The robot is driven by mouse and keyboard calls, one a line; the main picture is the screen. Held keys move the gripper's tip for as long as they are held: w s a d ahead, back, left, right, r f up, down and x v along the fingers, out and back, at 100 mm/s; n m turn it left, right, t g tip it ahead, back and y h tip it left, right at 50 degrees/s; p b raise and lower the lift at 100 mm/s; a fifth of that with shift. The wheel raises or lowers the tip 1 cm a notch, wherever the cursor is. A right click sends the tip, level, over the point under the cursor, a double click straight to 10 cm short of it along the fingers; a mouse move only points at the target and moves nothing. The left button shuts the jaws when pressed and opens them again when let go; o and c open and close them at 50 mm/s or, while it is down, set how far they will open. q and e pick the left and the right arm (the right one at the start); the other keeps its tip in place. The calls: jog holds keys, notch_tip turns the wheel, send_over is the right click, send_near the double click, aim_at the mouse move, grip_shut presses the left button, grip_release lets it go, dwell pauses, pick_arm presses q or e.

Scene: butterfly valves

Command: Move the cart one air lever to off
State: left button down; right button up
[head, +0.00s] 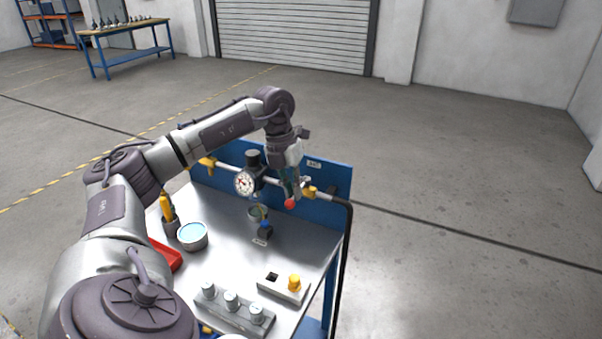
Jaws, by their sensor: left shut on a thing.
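A grey-topped cart (215,250) with a blue back panel (339,183) stands in front of me. A pale air pipe with a round gauge (245,182), a dark regulator and brass fittings runs along the panel. The air lever shows as a red tip (289,203) below my left gripper (291,187), near the right end of the pipe. My left gripper points down and is shut on the lever; its fingers hide most of it, so its exact angle is hard to tell. My right gripper is not in view.
A black hose (346,250) hangs at the right edge.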

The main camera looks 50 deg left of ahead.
pick_arm(q)
jog(key=shift+a+r+m, duration=0.15)
jog(key=shift+a+m, duration=0.1)
jog(key=shift+m, duration=0.15)
jog(key=c, duration=1.2)
grip_release()
jog(key=r, duration=0.4)
jog(key=a+r, duration=0.1)
jog(key=r, duration=0.2)
jog(key=s+a+r, duration=0.1)
jog(key=r, duration=0.3)
jog(key=shift+a+r, duration=0.15)
jog(key=shift+r, duration=0.15)
jog(key=shift+w, duration=0.1)
